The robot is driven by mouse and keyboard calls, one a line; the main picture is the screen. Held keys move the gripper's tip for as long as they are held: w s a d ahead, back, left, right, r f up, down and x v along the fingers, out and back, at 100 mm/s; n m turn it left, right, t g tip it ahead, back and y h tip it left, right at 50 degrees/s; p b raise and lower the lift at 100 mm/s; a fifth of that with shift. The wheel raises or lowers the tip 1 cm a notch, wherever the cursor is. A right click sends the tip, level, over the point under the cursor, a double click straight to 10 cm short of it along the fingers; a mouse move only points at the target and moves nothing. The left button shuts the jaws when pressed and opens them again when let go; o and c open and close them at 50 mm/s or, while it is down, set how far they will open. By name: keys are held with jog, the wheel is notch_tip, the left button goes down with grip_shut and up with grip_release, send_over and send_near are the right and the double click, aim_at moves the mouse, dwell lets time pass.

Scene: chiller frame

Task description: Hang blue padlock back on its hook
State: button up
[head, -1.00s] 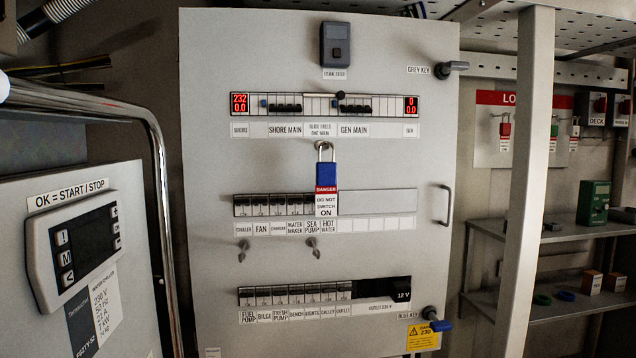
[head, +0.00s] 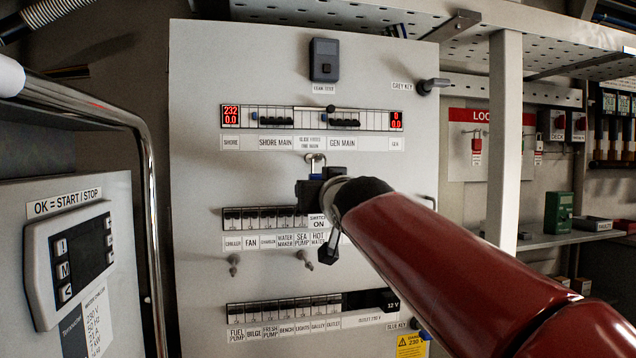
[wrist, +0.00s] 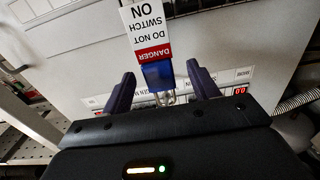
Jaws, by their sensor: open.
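The blue padlock (wrist: 157,76) hangs by its shackle on the front of the grey electrical panel (head: 190,130), below the top breaker row. A red and white danger tag (wrist: 148,28) is on it. My gripper (wrist: 161,78) is open, with one finger on each side of the padlock body; gaps show on both sides. In the head view, my gripper (head: 320,190) covers most of the padlock, leaving the shackle and a little blue (head: 315,177). The lockout board (head: 500,125) stands right, behind a post, with a red padlock (head: 476,150). I cannot make out which hook is empty.
A grey key switch (head: 432,85) sticks out at the panel's upper right. Two toggles (head: 308,264) project below the middle breaker row. A shelf (head: 560,240) lies below the board.

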jog(key=shift+x, duration=1.5)
jog(key=shift+d+r, duration=0.1)
jog(key=c, duration=1.2)
jog(key=shift+o, duration=0.2)
jog(key=shift+r, duration=0.1)
jog(key=shift+r, duration=0.3)
jog(key=b+v, duration=0.3)
jog(key=v, duration=1.5)
jog(key=shift+r, duration=0.4)
